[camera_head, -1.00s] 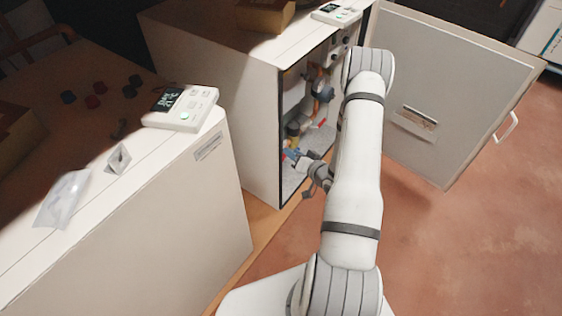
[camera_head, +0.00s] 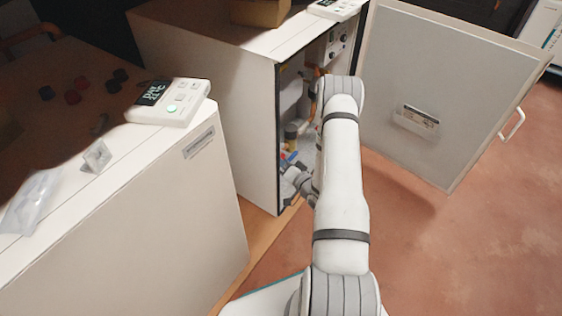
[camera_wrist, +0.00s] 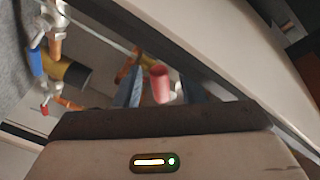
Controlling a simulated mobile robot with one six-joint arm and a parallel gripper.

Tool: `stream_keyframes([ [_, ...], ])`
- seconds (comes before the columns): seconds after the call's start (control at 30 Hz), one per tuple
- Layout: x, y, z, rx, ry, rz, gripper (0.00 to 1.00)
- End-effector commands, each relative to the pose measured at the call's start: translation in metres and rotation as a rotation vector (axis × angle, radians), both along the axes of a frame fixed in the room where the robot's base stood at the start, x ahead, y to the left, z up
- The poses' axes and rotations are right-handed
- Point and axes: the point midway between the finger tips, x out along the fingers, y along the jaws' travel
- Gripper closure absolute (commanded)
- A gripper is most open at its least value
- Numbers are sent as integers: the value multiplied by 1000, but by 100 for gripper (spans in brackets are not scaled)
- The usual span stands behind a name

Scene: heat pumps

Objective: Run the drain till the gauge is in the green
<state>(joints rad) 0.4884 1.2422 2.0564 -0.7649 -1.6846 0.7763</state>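The open heat pump cabinet (camera_head: 215,110) has pipes and valves inside, partly hidden by my arm. In the wrist view, my gripper (camera_wrist: 160,92) has its two fingers apart. A red cylindrical end or handle (camera_wrist: 160,84) shows between them, and I cannot tell whether either finger touches it. To the left are a blue lever handle (camera_wrist: 36,62) on a pipe fitting and a small red handle (camera_wrist: 44,110). In the head view, the blue handle (camera_head: 298,163) shows just above my wrist. I cannot make out a gauge or its green zone.
The cabinet door (camera_head: 450,105) stands open at the right. A second white unit (camera_head: 150,210) with a control panel (camera_head: 170,103) stands at the left. A cardboard box (camera_head: 260,12) is on top of the open cabinet. Reddish floor (camera_head: 430,250) is clear at lower right.

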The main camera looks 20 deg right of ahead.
Motion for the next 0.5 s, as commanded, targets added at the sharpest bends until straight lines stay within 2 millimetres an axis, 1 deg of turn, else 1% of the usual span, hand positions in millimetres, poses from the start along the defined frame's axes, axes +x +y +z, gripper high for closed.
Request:
stream_keyframes([
  [0.27, 2, 0, 0, 0, 0, 0, 63],
  [0.5, 2, 1, 0, 0, 0, 0, 83],
])
